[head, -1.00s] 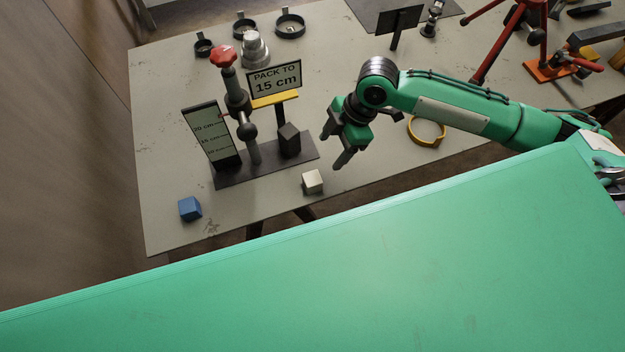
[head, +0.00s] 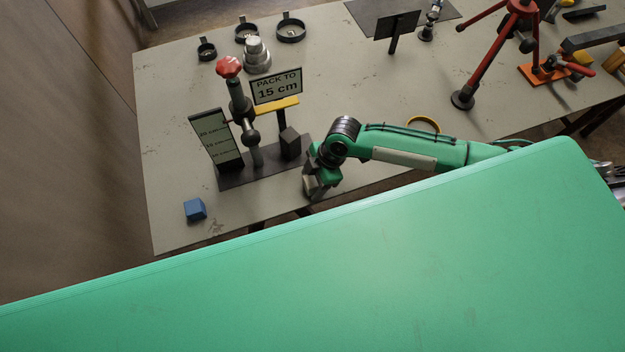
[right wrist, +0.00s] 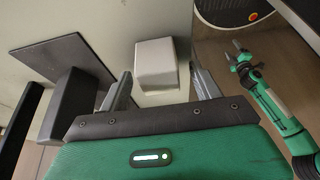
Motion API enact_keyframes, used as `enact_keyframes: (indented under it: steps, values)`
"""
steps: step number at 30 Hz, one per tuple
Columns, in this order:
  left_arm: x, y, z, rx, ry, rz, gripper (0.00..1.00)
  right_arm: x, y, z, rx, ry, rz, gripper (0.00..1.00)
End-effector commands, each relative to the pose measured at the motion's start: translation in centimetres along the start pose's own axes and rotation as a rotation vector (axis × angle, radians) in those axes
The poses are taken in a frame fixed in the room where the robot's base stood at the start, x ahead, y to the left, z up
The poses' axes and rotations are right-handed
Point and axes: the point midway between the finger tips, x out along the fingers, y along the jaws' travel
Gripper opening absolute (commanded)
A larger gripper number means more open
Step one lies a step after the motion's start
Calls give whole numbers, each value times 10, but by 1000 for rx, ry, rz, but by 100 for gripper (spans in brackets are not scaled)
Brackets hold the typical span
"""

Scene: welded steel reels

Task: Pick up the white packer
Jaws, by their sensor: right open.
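The white packer (right wrist: 155,64) is a pale block on the table, seen in the right wrist view just past and between the fingertips of my right gripper. My right gripper (head: 315,192) is open, low at the table's front edge in the head view, with its fingers pointing down. It covers most or all of the packer there. In the right wrist view its two fingers (right wrist: 164,92) stand apart, one at each side of the packer, with no clear grip on it. My left gripper (right wrist: 242,62) shows small at the right of the wrist view; its jaw state is unclear.
A dark base plate (head: 232,182) with a post, red knob (head: 228,67), "PACK TO 15 cm" sign (head: 277,86) and dark block (head: 290,143) stands close left of the right gripper. A blue block (head: 195,210) lies farther left. A yellow ring (head: 424,121) lies behind the forearm.

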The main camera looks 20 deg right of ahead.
Motion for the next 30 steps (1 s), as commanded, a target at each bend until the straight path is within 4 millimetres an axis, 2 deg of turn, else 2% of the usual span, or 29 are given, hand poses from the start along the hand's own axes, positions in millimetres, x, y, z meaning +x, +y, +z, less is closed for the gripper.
enact_keyframes:
  steps: [7, 15, 25, 30]
  values:
    - [0, -1, 0, 0, 0, -1, 62, 2, 0, 1, 0, -1, 0, 65]
    - [0, -1, 0, 0, 0, -1, 62, 2, 0, 1, 0, -1, 1, 14]
    - [1, -1, 0, 0, 0, -1, 62, -1, 1, -1, -1, 0, 2, 14]
    - [5, -1, 1, 0, 0, -1, 62, -16, 2, -7, -2, 0, 4, 14]
